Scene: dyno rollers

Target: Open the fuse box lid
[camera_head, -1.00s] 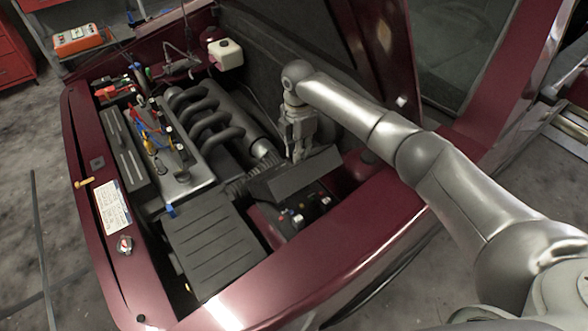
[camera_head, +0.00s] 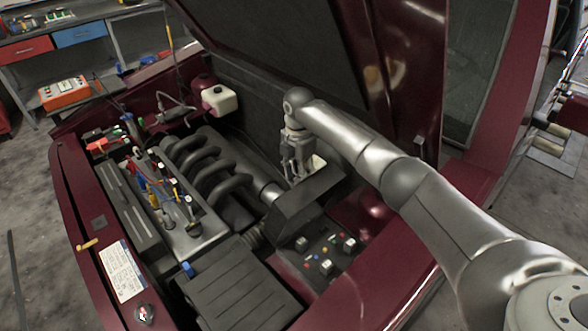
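The fuse box (camera_head: 318,262) sits in the engine bay, right of the engine, with several small coloured fuses and relays showing inside. Its dark grey lid (camera_head: 305,203) is raised and tilted up at the far side of the box, so the inside is uncovered. My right gripper (camera_head: 296,178) points down just behind the lid's upper edge. Its fingertips are partly hidden by the lid, and I cannot tell whether they touch it or how far apart they are. My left gripper is not in view.
The engine with thick black intake pipes (camera_head: 205,165) lies left of the lid. A black ribbed cover (camera_head: 235,285) is at the near left of the fuse box. The raised hood (camera_head: 280,60) stands behind, and the maroon fender (camera_head: 375,280) borders the right.

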